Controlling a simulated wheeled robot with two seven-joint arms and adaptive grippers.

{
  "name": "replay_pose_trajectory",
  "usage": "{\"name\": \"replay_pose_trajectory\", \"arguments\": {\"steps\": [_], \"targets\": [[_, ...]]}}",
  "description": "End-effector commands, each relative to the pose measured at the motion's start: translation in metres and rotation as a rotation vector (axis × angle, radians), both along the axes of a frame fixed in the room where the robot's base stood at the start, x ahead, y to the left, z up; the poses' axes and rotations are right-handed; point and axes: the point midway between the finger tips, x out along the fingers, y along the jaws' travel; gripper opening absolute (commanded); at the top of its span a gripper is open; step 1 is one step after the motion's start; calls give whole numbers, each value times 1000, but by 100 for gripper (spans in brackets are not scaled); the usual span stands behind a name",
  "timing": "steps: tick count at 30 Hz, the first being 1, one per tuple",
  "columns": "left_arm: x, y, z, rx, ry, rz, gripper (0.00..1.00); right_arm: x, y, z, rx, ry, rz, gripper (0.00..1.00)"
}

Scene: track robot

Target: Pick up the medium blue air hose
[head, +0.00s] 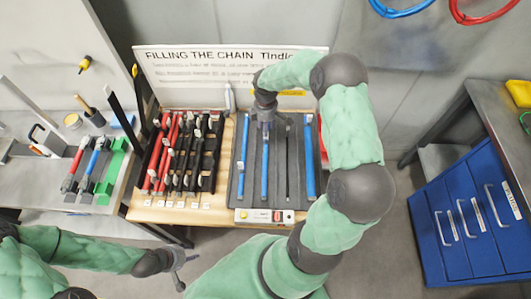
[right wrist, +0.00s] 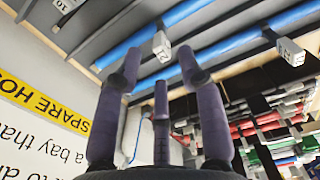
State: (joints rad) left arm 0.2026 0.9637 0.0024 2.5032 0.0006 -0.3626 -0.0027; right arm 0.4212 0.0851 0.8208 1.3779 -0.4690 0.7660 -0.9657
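Blue air hoses lie lengthwise in a dark grey tray (head: 276,196) on the wooden table. The middle blue hose (head: 265,165) looks of medium thickness, between a thinner left one (head: 242,160) and a thicker right one (head: 309,165). My right gripper (head: 266,124) is over the far end of the middle hose. In the right wrist view its fingers (right wrist: 158,78) are spread, with nothing held between them. Blue hoses with tags 2 (right wrist: 162,45) and 3 (right wrist: 288,50) lie beyond the fingertips. My left gripper (head: 184,270) is open and empty, low in front of the table.
A black rack of red and black tools (head: 180,150) stands left of the tray. A thin black hose (head: 288,165) lies between the middle and right blue hoses. A small button box (head: 264,216) sits at the table's front edge. A blue drawer cabinet (head: 465,215) is at right.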

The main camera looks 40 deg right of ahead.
Motion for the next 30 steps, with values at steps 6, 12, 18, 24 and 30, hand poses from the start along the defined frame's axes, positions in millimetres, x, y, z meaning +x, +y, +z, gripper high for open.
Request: {"name": "replay_pose_trajectory", "arguments": {"steps": [6,12,18,24,30], "targets": [[0,0,-5,0,0,0,40,0,5,-26,2,2,1,39],[0,0,-8,0,0,0,40,1,5,-48,1,1,0,39],[0,0,-7,0,0,0,40,1,6,-49,1,-1,0,39],[0,0,-7,0,0,0,40,1,6,-49,1,0,0,0],[0,0,-7,0,0,0,40,1,6,-49,1,0,0,0]]}}
